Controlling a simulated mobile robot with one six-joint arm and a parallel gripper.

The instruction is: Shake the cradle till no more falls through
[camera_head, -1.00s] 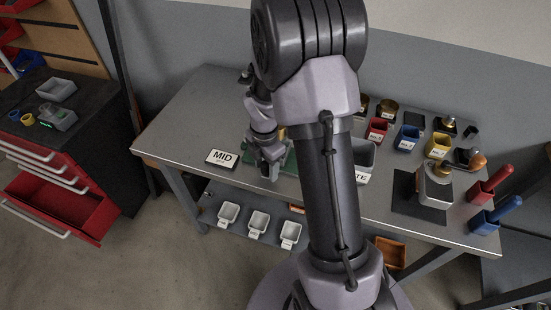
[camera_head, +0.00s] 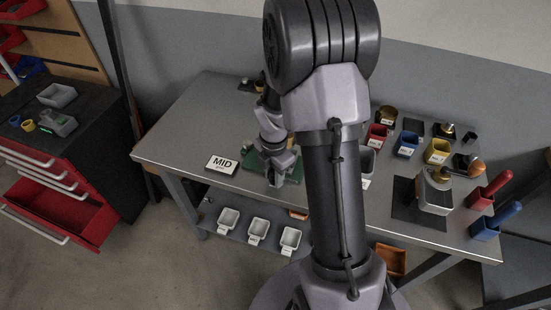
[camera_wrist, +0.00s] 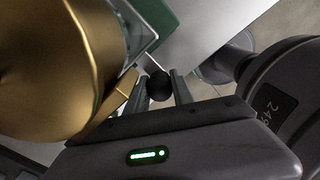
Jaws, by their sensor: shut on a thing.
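My gripper (camera_wrist: 158,92) is shut on a round black knob (camera_wrist: 160,86), which shows between its fingertips in the wrist view. A large curved brass body (camera_wrist: 50,65) fills the left of that view, close beside the fingers. I cannot tell how the knob joins the cradle. A green base (camera_wrist: 180,14) lies beyond it. In the head view my gripper (camera_head: 279,172) is low over the green base (camera_head: 255,164) on the bench, and my arm hides most of what is there. Whether anything falls through is not visible.
A MID card (camera_head: 222,164) lies left of the green base on the grey bench (camera_head: 185,130). Several coloured bins (camera_head: 406,144), a grey machine (camera_head: 434,190) and red and blue holders stand to the right. White trays (camera_head: 258,230) sit on the shelf below. The bench's left part is clear.

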